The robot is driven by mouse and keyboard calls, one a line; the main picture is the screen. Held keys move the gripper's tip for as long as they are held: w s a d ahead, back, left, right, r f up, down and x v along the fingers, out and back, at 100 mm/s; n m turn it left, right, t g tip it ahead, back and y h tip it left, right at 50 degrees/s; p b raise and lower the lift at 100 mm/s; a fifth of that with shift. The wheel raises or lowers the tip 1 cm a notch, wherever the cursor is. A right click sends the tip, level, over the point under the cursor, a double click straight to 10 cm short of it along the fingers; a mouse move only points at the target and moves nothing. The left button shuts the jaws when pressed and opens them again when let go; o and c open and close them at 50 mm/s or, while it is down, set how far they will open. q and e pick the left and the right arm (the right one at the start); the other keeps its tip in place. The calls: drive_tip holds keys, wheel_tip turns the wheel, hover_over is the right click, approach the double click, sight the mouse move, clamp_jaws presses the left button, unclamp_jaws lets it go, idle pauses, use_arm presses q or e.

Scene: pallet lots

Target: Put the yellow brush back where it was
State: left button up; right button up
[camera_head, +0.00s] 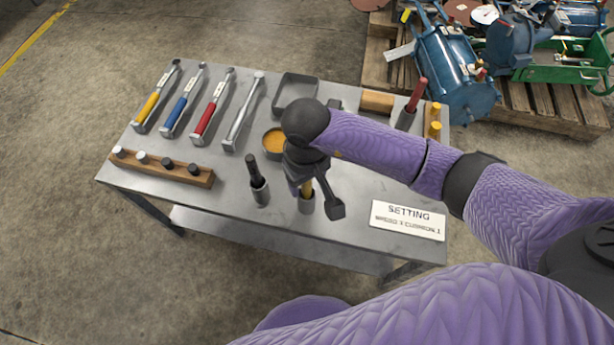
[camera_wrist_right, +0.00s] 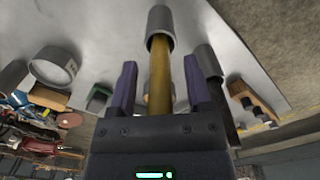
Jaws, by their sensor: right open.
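The yellow brush (camera_head: 307,187) stands upright in a grey cup (camera_head: 306,205) near the front edge of the table. In the right wrist view its yellow-brown handle (camera_wrist_right: 160,75) runs into the mouth of the grey cup (camera_wrist_right: 160,25). My right gripper (camera_head: 314,193) is open over the cup. In the right wrist view my fingers (camera_wrist_right: 158,88) stand on either side of the handle, with gaps showing. The brush's far end is hidden inside the cup. My left gripper is not in view.
A black-handled tool (camera_head: 252,167) stands in a cup just left. A red-handled one (camera_head: 417,93) stands at the back right. An orange-filled dish (camera_head: 274,141), a wooden peg block (camera_head: 160,168), several long-handled tools and a sign (camera_head: 407,220) are on the metal table (camera_head: 235,222).

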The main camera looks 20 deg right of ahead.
drive_tip(key=shift+r, duration=0.1)
wheel_tip(320, 180, up, 12)
drive_tip(key=p, duration=0.5)
drive_tip(key=shift+w+f+p, duration=0.15)
drive_tip(key=shift+f+p, duration=0.1)
drive_tip(key=shift+p, duration=0.15)
drive_tip(key=shift+r, duration=0.3)
